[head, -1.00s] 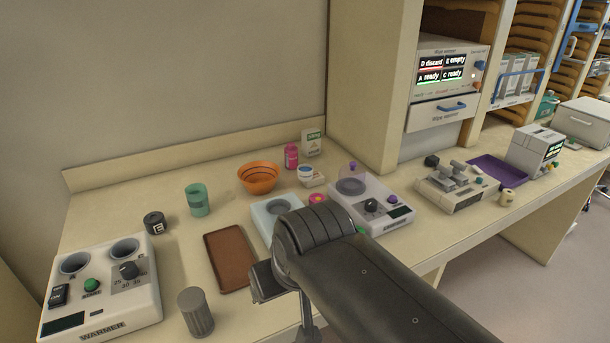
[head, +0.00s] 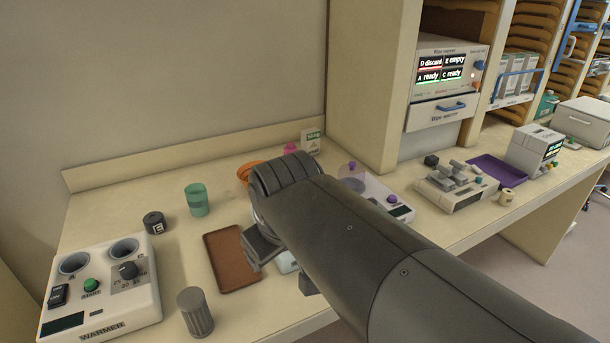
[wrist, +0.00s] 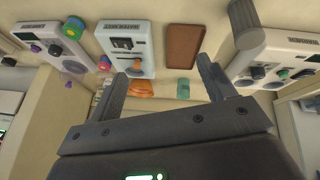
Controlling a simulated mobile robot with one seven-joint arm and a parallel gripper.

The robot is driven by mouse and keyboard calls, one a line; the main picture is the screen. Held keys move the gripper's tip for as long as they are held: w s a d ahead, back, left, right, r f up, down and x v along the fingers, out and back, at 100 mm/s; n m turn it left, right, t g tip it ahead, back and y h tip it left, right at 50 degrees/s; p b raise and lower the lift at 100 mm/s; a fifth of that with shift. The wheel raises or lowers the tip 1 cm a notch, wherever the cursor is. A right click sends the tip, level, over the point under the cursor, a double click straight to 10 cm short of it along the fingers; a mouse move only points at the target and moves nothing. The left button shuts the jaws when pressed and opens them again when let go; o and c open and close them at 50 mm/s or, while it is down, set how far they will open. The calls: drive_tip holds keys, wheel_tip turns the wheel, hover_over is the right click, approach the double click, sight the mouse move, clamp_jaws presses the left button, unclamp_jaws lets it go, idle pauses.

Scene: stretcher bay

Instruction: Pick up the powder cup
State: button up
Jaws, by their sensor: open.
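No label marks the powder cup, so I cannot tell which cup it is. A grey ribbed cup (head: 195,312) stands upright at the counter's front, right of the warmer; it shows at the top of the wrist view (wrist: 241,16). A teal cup (head: 197,200) stands upright farther back, also in the wrist view (wrist: 183,91). My gripper (wrist: 162,68) is open with nothing between its fingers. In the head view it is over the counter, right of the brown tray and apart from both cups. My arm hides part of the counter behind it.
The warmer (head: 98,290), brown tray (head: 232,262) and a dark round jar (head: 154,222) surround the cups. An orange bowl (head: 247,171) is partly hidden by my arm. A white device (wrist: 127,43) lies left of the tray in the wrist view. The counter between tray and teal cup is clear.

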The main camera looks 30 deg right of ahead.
drive_tip(key=w+d+r+n+h, duration=0.1)
drive_tip(key=w+d+n, duration=0.25)
drive_tip(key=w, duration=0.45)
drive_tip(key=w+d+r+n+g+h, duration=0.15)
drive_tip(key=w+n, duration=0.25)
drive_tip(key=w, duration=0.4)
drive_tip(key=w+d+n+h, duration=0.1)
drive_tip(key=w+d+n, duration=0.3)
drive_tip(key=w, duration=0.4)
drive_tip(key=w+d+f+n, duration=0.5)
drive_tip(key=w+d+f, duration=0.1)
drive_tip(key=w+d, duration=0.25)
drive_tip(key=w+d+f+n, duration=0.5)
drive_tip(key=w+d, duration=0.2)
drive_tip(key=w, duration=0.3)
drive_tip(key=shift+n+g+h, duration=0.25)
drive_tip(key=shift+x, duration=5.5)
drive_tip(key=shift+w+a, duration=0.15)
drive_tip(key=shift+a, duration=0.05)
drive_tip(key=c, duration=1.2)
drive_tip(key=shift+o, duration=0.2)
